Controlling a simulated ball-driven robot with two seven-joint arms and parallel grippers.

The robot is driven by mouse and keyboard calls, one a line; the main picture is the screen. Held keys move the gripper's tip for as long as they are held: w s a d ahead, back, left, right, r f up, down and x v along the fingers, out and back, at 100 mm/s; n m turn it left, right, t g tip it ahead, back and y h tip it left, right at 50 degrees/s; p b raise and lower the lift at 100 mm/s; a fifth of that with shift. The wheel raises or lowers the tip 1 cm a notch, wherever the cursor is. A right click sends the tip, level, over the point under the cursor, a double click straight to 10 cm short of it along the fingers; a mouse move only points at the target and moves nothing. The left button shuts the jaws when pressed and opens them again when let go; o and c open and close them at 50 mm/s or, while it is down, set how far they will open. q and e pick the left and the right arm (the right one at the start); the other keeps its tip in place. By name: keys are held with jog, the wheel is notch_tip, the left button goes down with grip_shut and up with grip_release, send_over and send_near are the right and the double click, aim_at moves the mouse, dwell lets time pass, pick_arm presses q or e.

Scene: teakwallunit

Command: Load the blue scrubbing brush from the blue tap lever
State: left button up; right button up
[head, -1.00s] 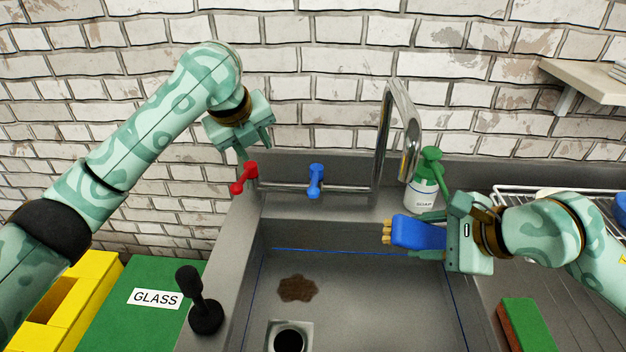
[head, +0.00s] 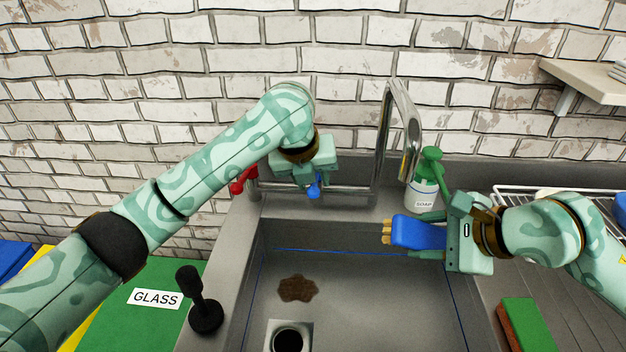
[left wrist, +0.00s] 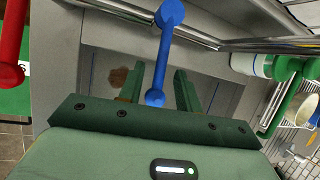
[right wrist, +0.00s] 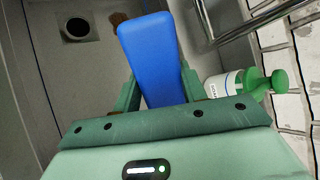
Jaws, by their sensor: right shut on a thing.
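The blue scrubbing brush (head: 418,232) is held level above the right part of the sink, its tan bristles (head: 387,232) facing left. My right gripper (head: 432,232) is shut on it; the brush also shows between the fingers in the right wrist view (right wrist: 154,60). The blue tap lever (head: 314,188) is on the tap bar behind the sink, partly hidden by my left gripper (head: 298,180). In the left wrist view the blue lever (left wrist: 162,55) reaches down between the open fingers (left wrist: 158,95), with gaps on both sides. The left gripper holds nothing.
The red tap lever (head: 243,180) is just left of my left gripper. The steel spout (head: 395,130) and green soap bottle (head: 424,190) stand between the arms. The sink (head: 350,290) has a brown stain (head: 297,288) and drain. A black plunger-like object (head: 200,303) stands at its left edge.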

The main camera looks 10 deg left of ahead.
pick_arm(q)
jog(key=shift+w+d+f, duration=0.1)
jog(key=shift+w+f, duration=0.1)
jog(key=shift+f, duration=0.3)
grip_shut()
jog(key=shift+d+n+y, duration=0.3)
jog(key=shift+d+n, duration=0.15)
jog(key=shift+n, duration=0.25)
grip_release()
jog(key=v, duration=1.2)
